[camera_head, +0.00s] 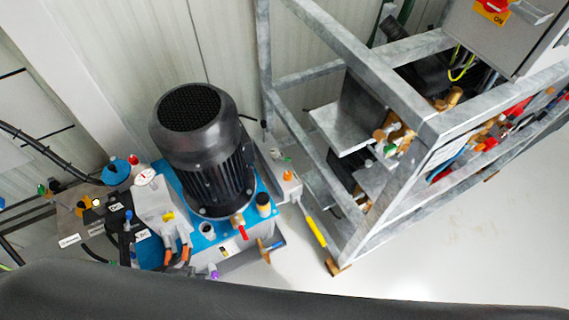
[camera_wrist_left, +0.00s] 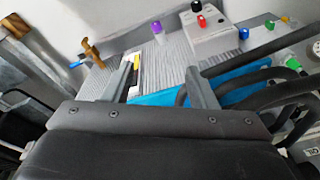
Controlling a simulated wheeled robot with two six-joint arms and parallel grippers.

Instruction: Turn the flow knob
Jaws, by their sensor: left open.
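No label that I can read marks the flow knob, so I cannot tell which knob it is. In the left wrist view my left gripper (camera_wrist_left: 166,76) is open, its two fingers apart with nothing held. Beyond the fingers stand a purple knob (camera_wrist_left: 157,29), a red knob (camera_wrist_left: 201,20), a black knob (camera_wrist_left: 196,6) and a blue knob (camera_wrist_left: 243,33). None touches the fingers. In the head view the pump unit shows a purple knob (camera_head: 214,274) low in front and a red handle (camera_head: 243,233). My right gripper is in neither view.
A large black motor (camera_head: 205,150) stands on the blue plate (camera_head: 205,236). A grey metal frame (camera_head: 345,55) stands to the right. A brass handle (camera_wrist_left: 92,52) sticks up left of the fingers, and black hoses (camera_wrist_left: 270,78) run at right. Floor (camera_head: 450,235) is clear.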

